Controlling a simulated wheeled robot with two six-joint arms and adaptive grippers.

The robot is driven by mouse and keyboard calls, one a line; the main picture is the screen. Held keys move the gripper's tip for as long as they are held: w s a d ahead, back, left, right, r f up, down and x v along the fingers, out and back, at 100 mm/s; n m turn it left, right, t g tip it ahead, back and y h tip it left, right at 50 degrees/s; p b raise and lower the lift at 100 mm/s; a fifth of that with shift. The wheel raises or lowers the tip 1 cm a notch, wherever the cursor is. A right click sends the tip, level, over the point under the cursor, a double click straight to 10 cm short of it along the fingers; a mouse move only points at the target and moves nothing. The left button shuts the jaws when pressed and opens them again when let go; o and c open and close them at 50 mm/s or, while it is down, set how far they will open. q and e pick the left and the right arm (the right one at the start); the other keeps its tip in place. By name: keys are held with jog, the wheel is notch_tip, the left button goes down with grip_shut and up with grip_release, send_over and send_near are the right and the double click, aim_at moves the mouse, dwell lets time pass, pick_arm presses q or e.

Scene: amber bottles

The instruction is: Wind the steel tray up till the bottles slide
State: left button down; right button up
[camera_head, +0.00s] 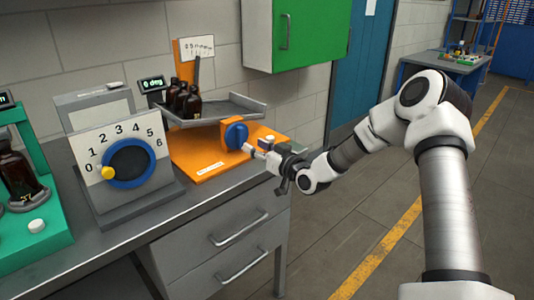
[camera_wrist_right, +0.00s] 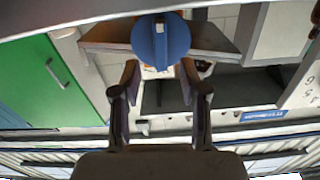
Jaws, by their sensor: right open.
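The steel tray (camera_head: 235,107) sits nearly level above an orange base (camera_head: 190,152) on the bench. Several dark amber bottles (camera_head: 186,101) stand upright together at its left end. A blue round crank wheel (camera_head: 236,135) is on the front of the orange mount. My right gripper (camera_head: 257,151) is just in front of the wheel, to its right. In the right wrist view the wheel (camera_wrist_right: 157,45) appears just beyond my right gripper (camera_wrist_right: 159,77), whose fingers are apart with nothing held between them. My left gripper is out of view.
A small display (camera_head: 152,83) reads 0 deg. A grey dial stand (camera_head: 127,160) numbered 0 to 6 stands left of the orange base. A green stand (camera_head: 36,226) with a bottle is at far left. A green cabinet (camera_head: 297,33) hangs above. The floor at right is clear.

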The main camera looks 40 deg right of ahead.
jog(key=s, duration=0.6)
jog(key=shift+s+d, duration=0.2)
jog(key=shift+s, duration=0.05)
jog(key=s+a+f+g+p, duration=0.1)
jog(key=s+a+f+g, duration=0.3)
jog(key=f, duration=0.3)
jog(key=s+a+f+g+y+p, duration=0.1)
jog(key=s+a+f+g, duration=0.2)
jog(key=a+f, duration=0.35)
jog(key=s+a+f+g+p, duration=0.1)
jog(key=s+a+f+g, duration=0.3)
jog(key=f, duration=0.4)
jog(key=s+a+f+g, duration=0.2)
jog(key=s+f, duration=0.1)
jog(key=s, duration=0.4)
jog(key=s+a+f+g+h+p, duration=0.1)
jog(key=s+a+f+g, duration=0.1)
jog(key=s, duration=0.6)
jog(key=s+a+f+g+h+p, duration=0.1)
jog(key=s+a+f+g, duration=0.1)
jog(key=s+f, duration=0.3)
jog(key=s+g, duration=0.1)
jog(key=s, duration=0.2)
jog(key=shift+s, duration=0.2)
